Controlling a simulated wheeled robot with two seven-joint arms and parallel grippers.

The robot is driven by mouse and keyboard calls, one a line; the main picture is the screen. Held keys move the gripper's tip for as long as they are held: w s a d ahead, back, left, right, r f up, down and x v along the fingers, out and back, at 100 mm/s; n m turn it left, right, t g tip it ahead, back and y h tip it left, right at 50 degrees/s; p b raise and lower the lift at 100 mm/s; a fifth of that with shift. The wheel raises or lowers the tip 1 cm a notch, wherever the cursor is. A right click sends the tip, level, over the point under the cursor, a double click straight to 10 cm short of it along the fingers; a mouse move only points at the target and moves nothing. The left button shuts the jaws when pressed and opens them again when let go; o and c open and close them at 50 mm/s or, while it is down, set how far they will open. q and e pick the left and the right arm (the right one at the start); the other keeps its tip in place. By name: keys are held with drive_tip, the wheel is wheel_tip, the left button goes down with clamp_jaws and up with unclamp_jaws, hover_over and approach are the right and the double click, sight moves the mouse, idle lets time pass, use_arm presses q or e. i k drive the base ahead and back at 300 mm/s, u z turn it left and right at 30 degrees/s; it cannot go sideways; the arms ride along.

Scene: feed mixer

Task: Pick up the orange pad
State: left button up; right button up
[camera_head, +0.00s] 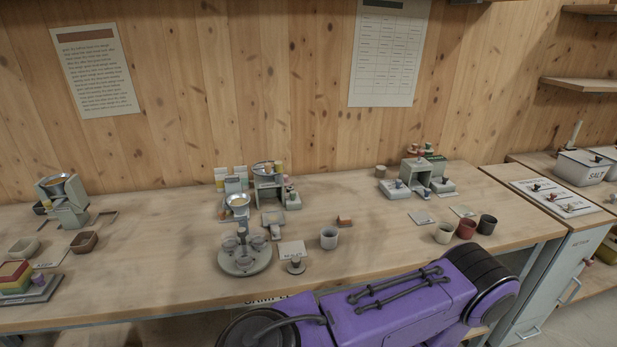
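A small orange-brown block (344,221), which may be the orange pad, lies on the wooden bench right of centre, a little behind a grey cup (329,238). It is too small to tell its exact form. A stack of coloured pads (14,275) in red, yellow and green sits on a grey tray (40,289) at the far left; I cannot tell whether one of them is orange. A purple arm link of mine crosses the bottom of the view in front of the bench. Neither of my grippers shows.
A round stand with glass jars (244,255) and a small rig (268,185) stand left of the block. Three cups, including a red one (466,229), stand near the right front edge. The bench (180,275) is clear between the left items and the round stand.

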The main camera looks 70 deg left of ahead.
sight(344, 221)
drive_tip(key=k, duration=0.3)
drive_tip(key=u, duration=0.95)
